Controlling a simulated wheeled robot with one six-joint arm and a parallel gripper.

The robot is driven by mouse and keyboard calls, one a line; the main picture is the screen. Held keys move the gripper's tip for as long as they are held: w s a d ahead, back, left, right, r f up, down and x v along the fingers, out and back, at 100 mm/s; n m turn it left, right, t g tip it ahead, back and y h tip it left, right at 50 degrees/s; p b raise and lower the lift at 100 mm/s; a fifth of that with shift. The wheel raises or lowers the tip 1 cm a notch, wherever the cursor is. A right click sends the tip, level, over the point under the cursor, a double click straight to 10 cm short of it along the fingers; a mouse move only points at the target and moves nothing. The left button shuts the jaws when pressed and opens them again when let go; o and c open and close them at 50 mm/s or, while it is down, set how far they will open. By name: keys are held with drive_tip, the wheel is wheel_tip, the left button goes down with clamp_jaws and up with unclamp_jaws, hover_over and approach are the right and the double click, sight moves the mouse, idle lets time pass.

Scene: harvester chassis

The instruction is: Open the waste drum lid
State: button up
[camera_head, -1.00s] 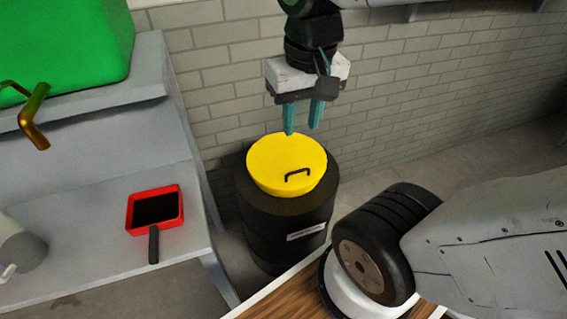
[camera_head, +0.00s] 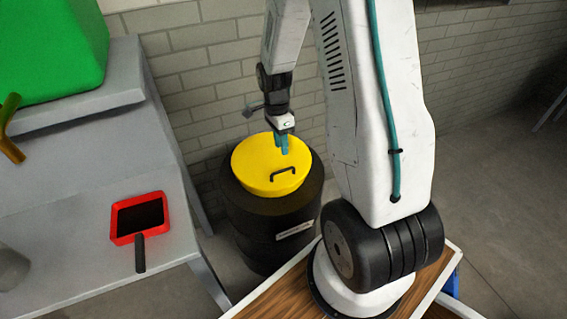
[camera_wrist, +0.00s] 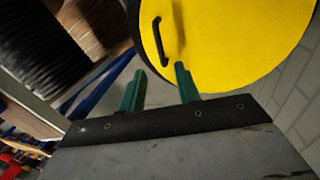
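The black waste drum (camera_head: 262,228) stands on the floor by the brick wall. Its round yellow lid (camera_head: 250,170) lies on top and looks closed. A dark bar handle (camera_head: 283,174) is on the lid's near side. My gripper (camera_head: 281,146) is above the far part of the lid, behind the handle, with its teal fingers pointing down. In the wrist view my gripper (camera_wrist: 160,80) has its two fingers well apart and nothing between them. There the yellow lid (camera_wrist: 235,40) fills the upper right, and the handle (camera_wrist: 160,42) lies beyond the fingertips, apart from them.
A grey bench (camera_head: 70,215) at the left holds a red dustpan (camera_head: 113,222) and a green container (camera_head: 50,50). The brick wall (camera_head: 200,90) is close behind the drum. Open floor (camera_head: 490,190) lies at the right.

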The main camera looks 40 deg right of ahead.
drive_tip(key=f, duration=0.2)
drive_tip(key=s+f, duration=0.1)
drive_tip(key=f, duration=0.5)
drive_tip(key=shift+s+a, duration=0.15)
drive_tip(key=shift+s, duration=0.1)
drive_tip(key=shift+r, duration=0.1)
drive_tip(key=shift+c, duration=0.3)
clamp_jaws()
